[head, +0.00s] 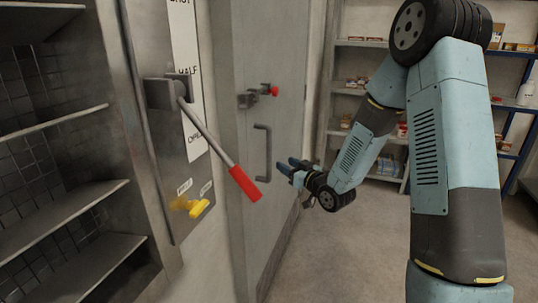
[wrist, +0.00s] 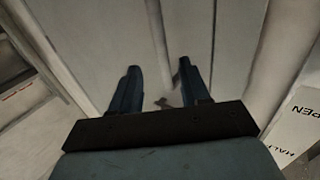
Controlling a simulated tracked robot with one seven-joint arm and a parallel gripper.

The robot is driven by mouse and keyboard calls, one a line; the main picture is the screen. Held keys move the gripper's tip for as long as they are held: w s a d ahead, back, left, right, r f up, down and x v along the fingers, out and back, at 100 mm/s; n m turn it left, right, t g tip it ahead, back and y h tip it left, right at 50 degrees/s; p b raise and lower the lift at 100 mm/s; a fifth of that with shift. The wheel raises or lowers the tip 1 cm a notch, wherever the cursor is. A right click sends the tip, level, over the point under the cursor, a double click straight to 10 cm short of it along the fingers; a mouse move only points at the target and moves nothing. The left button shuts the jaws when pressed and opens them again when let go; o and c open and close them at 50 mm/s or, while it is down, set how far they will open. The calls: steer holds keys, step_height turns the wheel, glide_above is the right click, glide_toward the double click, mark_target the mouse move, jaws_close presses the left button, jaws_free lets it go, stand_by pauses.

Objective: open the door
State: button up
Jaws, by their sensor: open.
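The grey door (head: 285,55) stands in the middle of the head view and looks closed. It carries a vertical bar handle (head: 268,153) and, above it, a dark latch with a red knob (head: 274,90). My gripper (head: 287,165) is just right of the bar handle in the picture, with its fingers toward the door; I cannot tell the gap. In the wrist view my gripper (wrist: 158,73) is open, its two dark fingers apart in front of a pale panel surface. A small grey part (wrist: 163,102) shows between the fingers; I cannot tell what it is.
Left of the door, a lever with a red grip (head: 245,184) sticks out from a panel labelled HALF (head: 186,70). Metal shelves (head: 60,200) stand at the left, stocked shelves (head: 365,90) behind. Floor is clear at the right.

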mark_target(271, 154)
steer(key=x, duration=1.1)
steer(key=shift+w+a, duration=0.1)
jaws_close()
stand_by(0.3)
